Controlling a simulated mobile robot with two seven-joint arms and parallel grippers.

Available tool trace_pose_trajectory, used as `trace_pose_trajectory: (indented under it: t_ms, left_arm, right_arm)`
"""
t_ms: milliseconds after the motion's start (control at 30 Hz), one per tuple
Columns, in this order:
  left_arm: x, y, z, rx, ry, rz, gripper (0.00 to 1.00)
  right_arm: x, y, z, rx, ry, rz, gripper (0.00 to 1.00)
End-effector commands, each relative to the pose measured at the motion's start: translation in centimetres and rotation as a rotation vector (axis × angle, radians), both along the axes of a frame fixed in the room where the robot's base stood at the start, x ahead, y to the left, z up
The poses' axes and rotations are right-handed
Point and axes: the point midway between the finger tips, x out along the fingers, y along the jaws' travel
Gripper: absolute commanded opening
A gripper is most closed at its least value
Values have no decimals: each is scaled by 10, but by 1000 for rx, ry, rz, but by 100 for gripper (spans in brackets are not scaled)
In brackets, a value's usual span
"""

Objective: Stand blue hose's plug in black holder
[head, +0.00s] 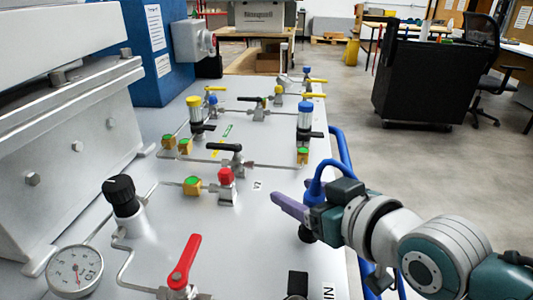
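The blue hose (331,163) rises in an arch at the panel's right edge, and one end comes down at my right gripper (288,208). The purple fingers point left over the grey panel. A dark round piece (307,234) shows just below the fingers, under the hose end. I cannot tell if it is the plug or the black holder. A black block (298,284) stands at the bottom, near the "IN" label; I cannot tell its role. My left gripper is out of view.
The grey panel (262,225) carries a red-handled valve (184,262), a gauge (76,271), a black knob (122,195), a red cap (225,176) and several fittings and pipes. The panel is bare just left of my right fingers. Open floor lies beyond its right edge.

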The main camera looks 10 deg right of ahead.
Motion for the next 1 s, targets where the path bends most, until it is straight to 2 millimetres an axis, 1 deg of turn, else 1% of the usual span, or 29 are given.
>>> trace_pose_trajectory:
  t_ms: [233, 367, 467, 600, 700, 800, 900, 967, 1000]
  left_arm:
    - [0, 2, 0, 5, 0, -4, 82]
    - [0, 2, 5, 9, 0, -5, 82]
    - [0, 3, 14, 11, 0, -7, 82]
    - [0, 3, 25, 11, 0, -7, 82]
    - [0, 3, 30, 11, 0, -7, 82]
    - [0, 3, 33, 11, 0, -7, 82]
    - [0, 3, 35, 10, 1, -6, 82]
    - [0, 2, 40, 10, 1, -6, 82]
    - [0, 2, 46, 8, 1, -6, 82]
  right_arm:
    - [0, 0, 0, 0, 1, 0, 69]
    - [-7, -3, 4, -1, 2, 0, 69]
    - [-21, -7, 11, 0, 3, 0, 69]
    - [-47, -16, 23, -1, 3, 0, 69]
    - [-64, -21, 29, -2, 4, 1, 69]
    - [-76, -26, 34, -2, 3, 0, 69]
    - [-84, -28, 38, 0, 4, 0, 69]
    - [-89, -28, 43, -3, 18, 1, 69]
    - [-93, -26, 48, -8, 39, 2, 69]
